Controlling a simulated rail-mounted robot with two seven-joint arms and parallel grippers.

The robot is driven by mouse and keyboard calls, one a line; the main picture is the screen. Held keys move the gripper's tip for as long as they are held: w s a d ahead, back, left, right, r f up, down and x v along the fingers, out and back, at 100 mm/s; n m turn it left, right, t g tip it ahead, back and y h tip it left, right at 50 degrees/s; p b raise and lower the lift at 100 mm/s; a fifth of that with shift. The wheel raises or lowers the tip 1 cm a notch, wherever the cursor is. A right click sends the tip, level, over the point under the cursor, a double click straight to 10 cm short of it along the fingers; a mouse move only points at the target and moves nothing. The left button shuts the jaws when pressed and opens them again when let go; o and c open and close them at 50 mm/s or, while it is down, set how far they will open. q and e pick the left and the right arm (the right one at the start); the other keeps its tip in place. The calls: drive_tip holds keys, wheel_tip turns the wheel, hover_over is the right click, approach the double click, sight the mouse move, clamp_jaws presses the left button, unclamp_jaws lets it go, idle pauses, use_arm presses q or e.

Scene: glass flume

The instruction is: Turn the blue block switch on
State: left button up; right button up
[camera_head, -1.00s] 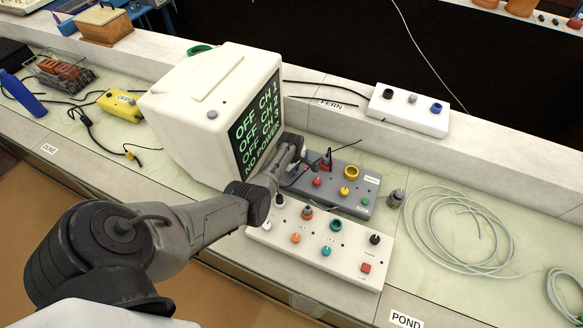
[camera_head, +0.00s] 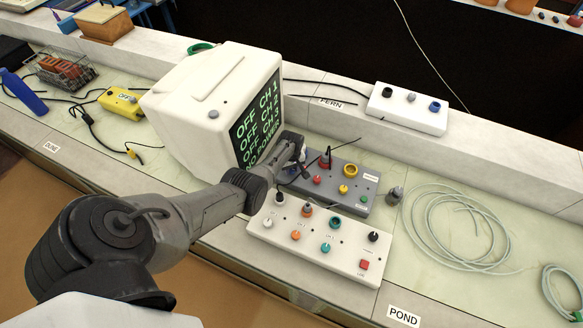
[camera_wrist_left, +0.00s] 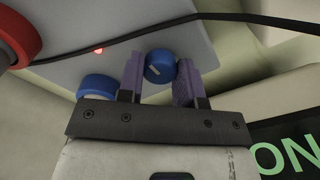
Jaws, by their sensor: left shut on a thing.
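The grey box (camera_head: 352,199) stands beside the white monitor, and its top fills much of the left wrist view (camera_wrist_left: 190,32). A round blue knob (camera_wrist_left: 157,72) with a white pointer line sits on this box. My left gripper (camera_wrist_left: 160,62) has its two purple fingers on either side of the knob and is shut on it. In the head view the left gripper (camera_head: 299,161) is at the box's left end, and the knob is hidden. A blue ring socket (camera_wrist_left: 97,87) is next to the left finger. A small red light (camera_wrist_left: 98,50) glows on the box. My right gripper is not in view.
The monitor (camera_head: 190,100) reads OFF for its channels and NO POWER. A white knob panel (camera_head: 335,262) lies in front of the grey box. A dark cable (camera_wrist_left: 230,17) crosses above the knob. A coiled hose (camera_head: 460,225) lies to the right.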

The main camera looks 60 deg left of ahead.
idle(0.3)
use_arm(q)
drive_tip(key=o, duration=0.9)
drive_tip(key=shift+o, duration=0.2)
drive_tip(key=shift+r, duration=0.1)
drive_tip(key=shift+r+p, duration=0.3)
drive_tip(key=shift+r, duration=0.05)
wheel_tip(320, 180, up, 13)
drive_tip(key=p, duration=0.4)
